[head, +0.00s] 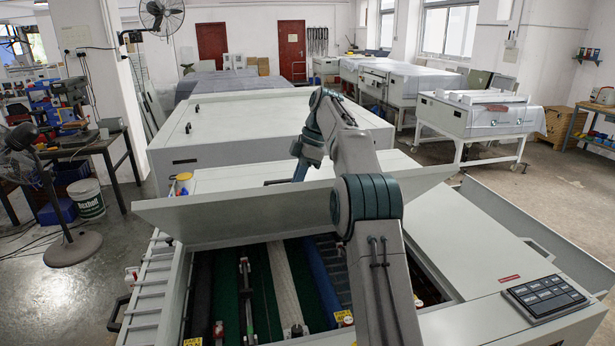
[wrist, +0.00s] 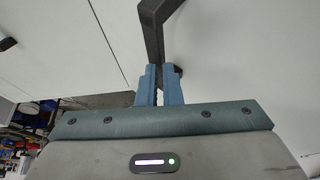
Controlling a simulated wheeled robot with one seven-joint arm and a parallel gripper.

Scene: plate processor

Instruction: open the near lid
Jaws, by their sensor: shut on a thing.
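The near lid (head: 250,210) is a pale grey panel and stands tilted up in the head view, its front edge raised clear of the machine body. Below it the opening shows green and blue rollers (head: 255,290). My arm reaches over the lid from the front. In the wrist view my gripper (wrist: 164,72) has its two blue fingers closed on a dark bent handle (wrist: 151,28) against the pale surface. In the head view the fingertips are hard to make out behind the lid edge and my arm.
A second closed lid (head: 250,125) with small black knobs lies behind. A control panel (head: 545,297) sits at the front right. A standing fan (head: 50,190) and a white bucket (head: 87,200) are on the left.

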